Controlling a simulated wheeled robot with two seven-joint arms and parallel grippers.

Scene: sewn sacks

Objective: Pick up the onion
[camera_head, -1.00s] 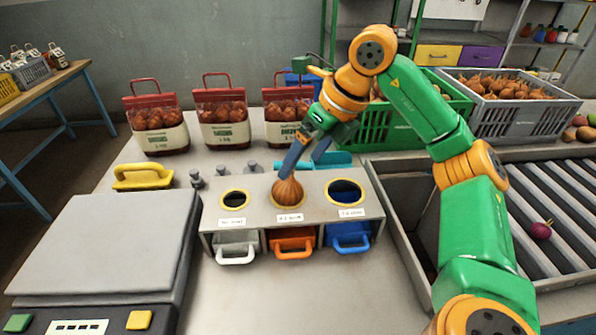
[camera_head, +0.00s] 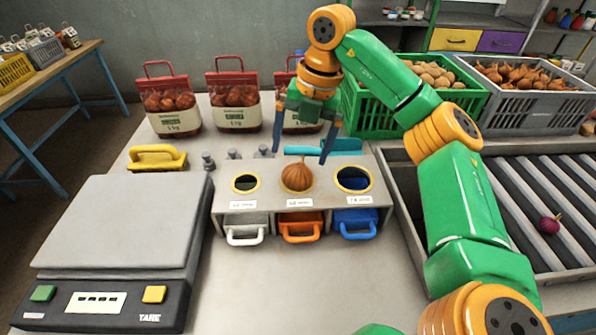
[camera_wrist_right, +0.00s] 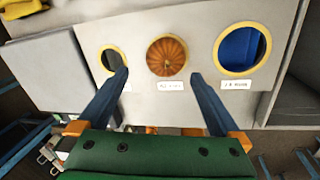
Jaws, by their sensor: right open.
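A brown onion (camera_head: 297,177) sits in the middle hole of the grey sizing box (camera_head: 262,212), above the orange drawer. It also shows in the right wrist view (camera_wrist_right: 167,56), seated in the yellow-rimmed middle hole. My right gripper (camera_head: 300,158) is open and empty, its two blue fingers spread wide above and behind the onion, not touching it. In the right wrist view the open fingers (camera_wrist_right: 158,76) lie to either side of the onion. A small purple onion (camera_head: 549,224) lies on the roller conveyor at the right. My left gripper is not in view.
The holes left (camera_head: 245,183) and right (camera_head: 353,178) of the onion look empty. A scale (camera_head: 120,225) stands at left, a yellow-handled tool (camera_head: 157,158) behind it. Bagged onions (camera_head: 171,103), a green crate (camera_head: 375,108) and a grey crate (camera_head: 548,110) stand behind.

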